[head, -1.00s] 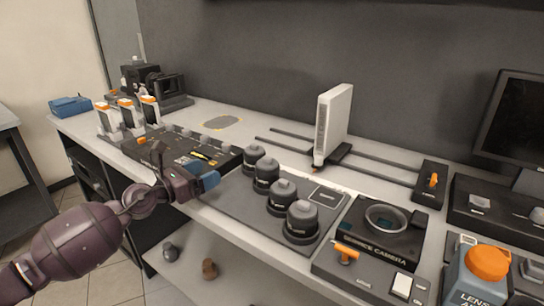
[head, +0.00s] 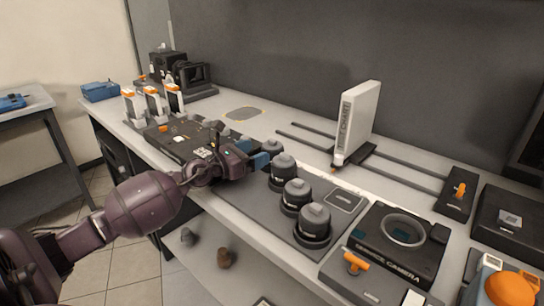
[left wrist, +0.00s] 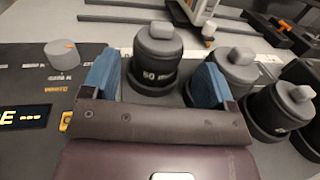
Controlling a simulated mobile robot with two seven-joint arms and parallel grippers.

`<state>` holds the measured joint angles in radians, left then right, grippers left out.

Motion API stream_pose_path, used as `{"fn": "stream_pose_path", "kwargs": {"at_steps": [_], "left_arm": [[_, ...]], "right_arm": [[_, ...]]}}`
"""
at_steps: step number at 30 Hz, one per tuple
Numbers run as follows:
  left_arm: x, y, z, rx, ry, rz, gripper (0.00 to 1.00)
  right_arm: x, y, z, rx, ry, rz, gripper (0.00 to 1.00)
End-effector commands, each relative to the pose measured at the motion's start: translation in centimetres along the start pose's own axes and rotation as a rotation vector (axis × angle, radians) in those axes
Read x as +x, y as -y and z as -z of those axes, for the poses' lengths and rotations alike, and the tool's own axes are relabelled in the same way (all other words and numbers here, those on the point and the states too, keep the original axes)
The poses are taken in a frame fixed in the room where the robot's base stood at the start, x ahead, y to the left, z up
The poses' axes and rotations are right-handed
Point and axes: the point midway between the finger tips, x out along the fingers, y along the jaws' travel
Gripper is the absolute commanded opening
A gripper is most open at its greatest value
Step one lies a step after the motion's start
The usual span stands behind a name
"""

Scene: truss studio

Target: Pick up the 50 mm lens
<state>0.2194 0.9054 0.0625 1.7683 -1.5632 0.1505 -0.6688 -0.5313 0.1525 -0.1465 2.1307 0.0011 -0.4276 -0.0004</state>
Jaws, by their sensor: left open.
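The 50 mm lens (left wrist: 158,62) is a dark grey cylinder with a lighter cap, marked "50 mm" in the left wrist view. It stands upright at the far end of a row of lenses; in the head view its top (head: 272,146) shows just past my fingers. My left gripper (head: 254,153) is open, its blue fingertips pointing at this lens. In the left wrist view the gripper (left wrist: 157,82) has one finger on either side of the lens's lower body. I cannot tell whether either finger touches it.
Several similar lenses (left wrist: 236,68) stand close beside it on the dark mat (head: 262,208). A black console (head: 177,139) lies to the left and a white upright device (head: 357,120) behind. A camera box (head: 402,238) sits at the right.

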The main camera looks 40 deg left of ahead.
Motion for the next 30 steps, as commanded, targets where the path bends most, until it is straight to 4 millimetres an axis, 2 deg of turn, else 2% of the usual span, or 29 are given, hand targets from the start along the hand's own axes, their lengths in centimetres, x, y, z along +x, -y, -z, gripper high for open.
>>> {"fn": "stream_pose_path", "kwargs": {"at_steps": [15,25,30], "left_arm": [[5.1,0.0,0.1,-0.002,0.0,0.001,0.8],[5.4,0.0,0.0,-0.002,-0.001,0.001,0.8],[5.4,0.0,0.0,-0.001,0.0,0.001,0.54]], "right_arm": [[0.0,-0.2,-0.2,-0.001,0.003,-0.003,0.93],[0.0,-0.2,-0.2,-0.004,0.003,-0.003,0.93],[0.0,-0.2,-0.1,-0.004,0.002,-0.003,0.93]]}}
